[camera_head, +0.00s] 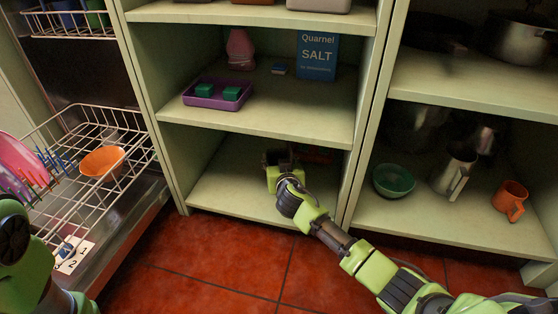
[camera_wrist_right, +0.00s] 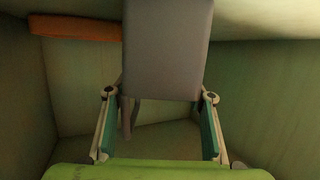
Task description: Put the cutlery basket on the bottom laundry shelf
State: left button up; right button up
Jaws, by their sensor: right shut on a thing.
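My right arm reaches into the bottom compartment of the middle shelf unit, and my right gripper (camera_head: 279,163) is just above the bottom shelf (camera_head: 231,193). In the right wrist view the gripper (camera_wrist_right: 160,96) is shut on a grey box-like thing, which looks like the cutlery basket (camera_wrist_right: 167,48). The basket stands out past the fingertips. Its far end is cut off by the frame, and I cannot tell whether it touches the shelf. In the head view the gripper and arm mostly hide it. Part of my left arm shows at the left edge, without its fingers.
An orange-brown thing (camera_wrist_right: 76,27) lies deeper in the same compartment. Above are a purple tray (camera_head: 205,101) and a salt box (camera_head: 317,55). A green bowl (camera_head: 393,180), a metal jug (camera_head: 453,171) and an orange mug (camera_head: 509,200) stand right. An open dishwasher rack (camera_head: 122,127) is left.

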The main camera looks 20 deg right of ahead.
jog(key=o, duration=1.2)
jog(key=shift+f, duration=0.1)
jog(key=shift+c, duration=0.2)
jog(key=shift+s+r+p, duration=0.25)
jog(key=shift+p, duration=0.1)
jog(key=p+v, duration=0.6)
jog(key=v, duration=0.5)
jog(key=shift+s, duration=0.25)
jog(key=shift+p, duration=0.35)
